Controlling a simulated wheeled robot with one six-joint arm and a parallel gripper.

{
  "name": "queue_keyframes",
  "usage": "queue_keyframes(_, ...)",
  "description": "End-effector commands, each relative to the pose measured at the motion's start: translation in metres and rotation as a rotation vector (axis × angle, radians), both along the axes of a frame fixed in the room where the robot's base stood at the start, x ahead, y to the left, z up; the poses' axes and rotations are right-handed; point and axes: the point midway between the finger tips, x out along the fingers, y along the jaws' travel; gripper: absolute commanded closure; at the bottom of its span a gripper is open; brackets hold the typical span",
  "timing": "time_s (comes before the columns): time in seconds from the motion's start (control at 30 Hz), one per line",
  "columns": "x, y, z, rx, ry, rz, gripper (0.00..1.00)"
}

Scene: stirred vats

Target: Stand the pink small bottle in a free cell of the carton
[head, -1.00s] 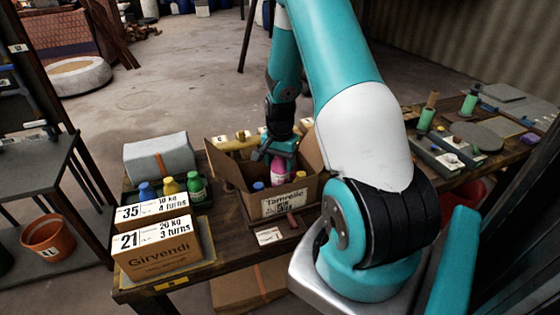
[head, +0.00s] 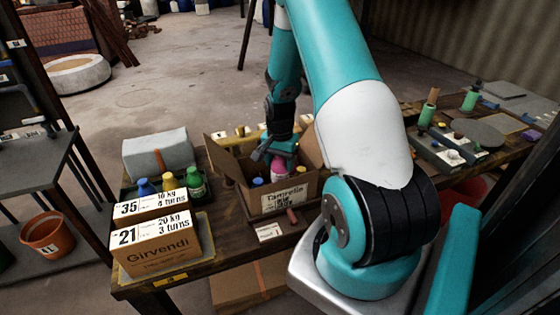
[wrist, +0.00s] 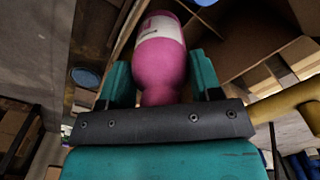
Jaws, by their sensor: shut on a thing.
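The pink small bottle (head: 278,168) is in my gripper (head: 279,148), which is shut on it. In the wrist view the bottle (wrist: 160,60), with a white label, sits between the two teal fingers of my gripper (wrist: 162,85). In the head view the bottle is at the opening of the carton (head: 288,199), a brown box labelled "Tamrelle" with raised flaps. Its lower part is hidden behind the front wall, so I cannot tell whether it touches the bottom. A blue cap (head: 257,182) and a yellow-orange cap (head: 300,171) show inside the carton. Cell dividers show only in part.
Blue, yellow and green bottles (head: 195,183) stand in a dark tray left of the carton. Two labelled boxes (head: 155,240) are at the front left, a grey bundle (head: 155,154) behind. Yellow items (head: 240,132) lie behind the carton.

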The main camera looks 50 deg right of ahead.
Motion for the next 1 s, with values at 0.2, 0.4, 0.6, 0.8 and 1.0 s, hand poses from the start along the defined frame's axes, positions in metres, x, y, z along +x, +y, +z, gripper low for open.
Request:
queue_keyframes(0.2, 0.0, 0.0, 0.0, -0.001, -0.001, 0.0, 0.73)
queue_keyframes(0.4, 0.0, 0.0, 0.0, -0.001, -0.001, 0.0, 0.12)
queue_keyframes(0.6, 0.0, 0.0, 0.0, 0.0, 0.0, 0.0, 0.12)
queue_keyframes(0.8, 0.0, 0.0, 0.011, -0.001, -0.001, 0.0, 0.12)
queue_keyframes(1.0, 0.0, 0.0, 0.034, -0.001, -0.001, 0.0, 0.12)
